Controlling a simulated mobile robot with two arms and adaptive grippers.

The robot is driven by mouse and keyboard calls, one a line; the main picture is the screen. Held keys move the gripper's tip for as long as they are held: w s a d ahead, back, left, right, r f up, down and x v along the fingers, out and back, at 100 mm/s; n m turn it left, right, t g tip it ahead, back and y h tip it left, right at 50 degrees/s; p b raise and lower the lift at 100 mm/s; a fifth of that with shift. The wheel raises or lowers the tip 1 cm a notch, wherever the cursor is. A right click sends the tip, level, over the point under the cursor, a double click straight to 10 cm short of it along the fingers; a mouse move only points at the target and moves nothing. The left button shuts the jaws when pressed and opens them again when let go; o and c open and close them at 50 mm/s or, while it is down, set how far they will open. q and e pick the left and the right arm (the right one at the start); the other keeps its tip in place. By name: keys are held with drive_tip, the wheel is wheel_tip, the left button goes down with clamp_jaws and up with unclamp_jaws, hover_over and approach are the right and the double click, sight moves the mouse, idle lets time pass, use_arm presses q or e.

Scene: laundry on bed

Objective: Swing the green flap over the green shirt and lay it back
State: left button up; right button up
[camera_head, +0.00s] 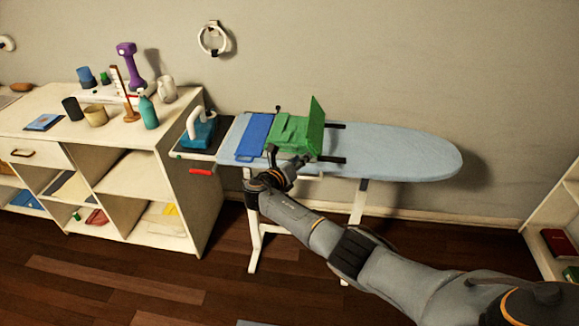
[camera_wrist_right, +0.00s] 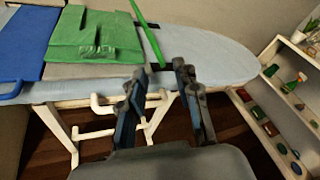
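The green flap (camera_head: 317,124) stands steeply upright at the right side of the green shirt (camera_head: 291,135) on the ironing board. In the right wrist view the flap (camera_wrist_right: 146,28) is nearly edge-on, and the folded shirt (camera_wrist_right: 95,38) lies left of it. My right gripper (camera_head: 274,156) is at the board's front edge, just in front of the shirt. My left gripper is not in view.
A blue panel (camera_head: 254,137) lies flat left of the shirt. A blue iron (camera_head: 199,128) stands at the board's left end. The board's right part (camera_head: 410,155) is clear, apart from black supports. A white shelf unit (camera_head: 180,180) stands at left.

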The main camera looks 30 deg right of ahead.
drive_tip(key=v, duration=0.6)
idle(0.4)
